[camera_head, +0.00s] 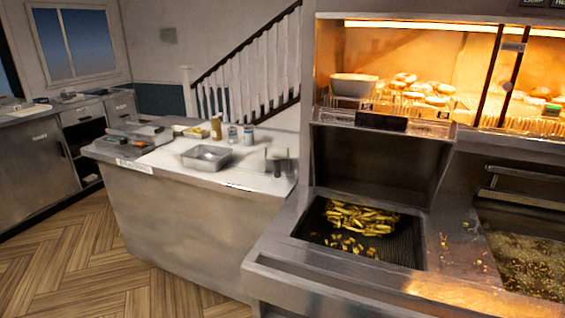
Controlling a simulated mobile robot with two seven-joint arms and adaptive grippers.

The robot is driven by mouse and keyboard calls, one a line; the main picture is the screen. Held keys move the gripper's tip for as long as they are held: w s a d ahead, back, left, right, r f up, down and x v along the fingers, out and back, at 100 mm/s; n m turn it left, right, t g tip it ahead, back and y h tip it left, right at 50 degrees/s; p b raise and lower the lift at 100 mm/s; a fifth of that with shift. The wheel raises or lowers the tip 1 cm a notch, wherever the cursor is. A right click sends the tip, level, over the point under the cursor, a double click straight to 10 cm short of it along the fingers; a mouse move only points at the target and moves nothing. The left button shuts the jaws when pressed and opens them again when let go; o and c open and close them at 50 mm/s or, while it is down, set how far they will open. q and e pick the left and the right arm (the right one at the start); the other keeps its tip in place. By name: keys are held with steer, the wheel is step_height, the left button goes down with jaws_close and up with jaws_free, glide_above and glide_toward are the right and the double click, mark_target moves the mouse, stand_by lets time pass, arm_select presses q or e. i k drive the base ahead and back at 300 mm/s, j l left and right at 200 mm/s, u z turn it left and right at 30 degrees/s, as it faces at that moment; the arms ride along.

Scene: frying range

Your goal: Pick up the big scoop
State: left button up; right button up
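I cannot clearly make out a big scoop in this view. A small metallic item with dark upright parts (277,164) stands at the right end of the white-topped counter; it is too small to tell whether it is a scoop. Neither of my grippers is in view.
A metal pan (207,157) and several bottles and tins stand on the counter (190,215). At right, chips (359,218) lie in a sunken bay below a lit food cabinet (420,45). A fryer vat (530,264) is at far right. The wooden floor (105,262) at left is clear.

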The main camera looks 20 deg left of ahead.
mark_target(277, 165)
steer(key=i+j+z, duration=0.2)
steer(key=j, duration=1.25)
steer(key=j+z, duration=0.15)
steer(key=j, duration=1.35)
